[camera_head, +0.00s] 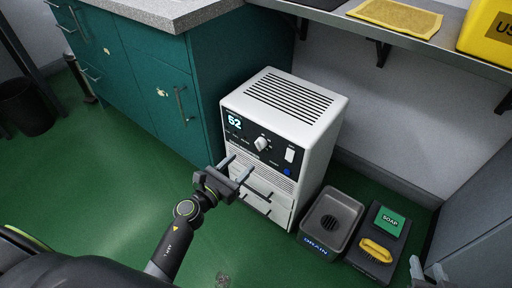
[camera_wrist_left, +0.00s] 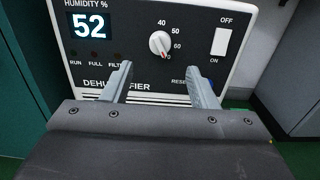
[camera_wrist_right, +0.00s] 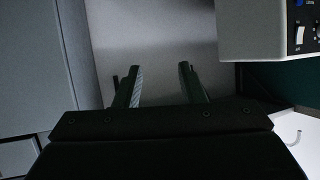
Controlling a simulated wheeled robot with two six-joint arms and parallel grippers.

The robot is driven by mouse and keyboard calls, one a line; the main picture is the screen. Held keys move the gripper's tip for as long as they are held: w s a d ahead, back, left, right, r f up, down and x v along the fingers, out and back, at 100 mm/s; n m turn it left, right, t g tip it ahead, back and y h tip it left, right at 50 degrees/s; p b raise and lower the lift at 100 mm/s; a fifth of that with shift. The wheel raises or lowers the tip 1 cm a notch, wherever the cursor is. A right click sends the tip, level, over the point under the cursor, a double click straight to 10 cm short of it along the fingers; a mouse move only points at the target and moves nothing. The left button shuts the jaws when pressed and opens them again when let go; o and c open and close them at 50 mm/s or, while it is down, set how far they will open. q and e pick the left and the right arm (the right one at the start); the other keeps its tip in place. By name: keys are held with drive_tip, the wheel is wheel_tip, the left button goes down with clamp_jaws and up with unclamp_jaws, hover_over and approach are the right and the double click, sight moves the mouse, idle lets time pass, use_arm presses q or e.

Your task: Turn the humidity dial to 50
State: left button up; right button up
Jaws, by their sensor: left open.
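The white dehumidifier (camera_head: 317,135) stands on the floor against the teal cabinet. Its humidity dial (camera_head: 261,143) is a white round knob on the black front panel. In the left wrist view the dial (camera_wrist_left: 160,43) has a red mark at its lower right, below the 60 label. The display (camera_wrist_left: 89,26) reads 52. My left gripper (camera_head: 239,167) is open and empty in front of the panel, below the dial; in its wrist view its fingertips (camera_wrist_left: 160,72) are apart, with the dial above the gap. My right gripper (camera_wrist_right: 158,68) is open and empty, away from the dehumidifier.
A power switch (camera_wrist_left: 221,41) is right of the dial. A grey drain tray (camera_head: 312,238) and a dark tray with green soap (camera_head: 389,220) and a yellow item (camera_head: 376,250) lie right of the dehumidifier. A shelf (camera_head: 420,45) overhangs behind.

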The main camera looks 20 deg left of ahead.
sight(260, 144)
use_arm(q)
drive_tip(key=x, duration=0.8)
drive_tip(key=shift+w+b, duration=0.3)
drive_tip(key=shift+w, duration=0.05)
use_arm(e)
drive_tip(key=shift+w+d+r+t, duration=0.1)
drive_tip(key=shift+w+r+t, duration=0.2)
drive_tip(key=shift+r+t, duration=0.25)
drive_tip(key=shift+w+d+r+t, duration=0.1)
drive_tip(key=shift+w+r+t, duration=0.2)
drive_tip(key=shift+r, duration=0.4)
drive_tip(key=shift+w+d+r+t, duration=0.1)
drive_tip(key=shift+w+r+t, duration=0.2)
drive_tip(key=shift+r+t, duration=0.25)
use_arm(q)
drive_tip(key=shift+d, duration=0.1)
drive_tip(key=shift+c, duration=0.4)
use_arm(e)
drive_tip(key=shift+r, duration=0.1)
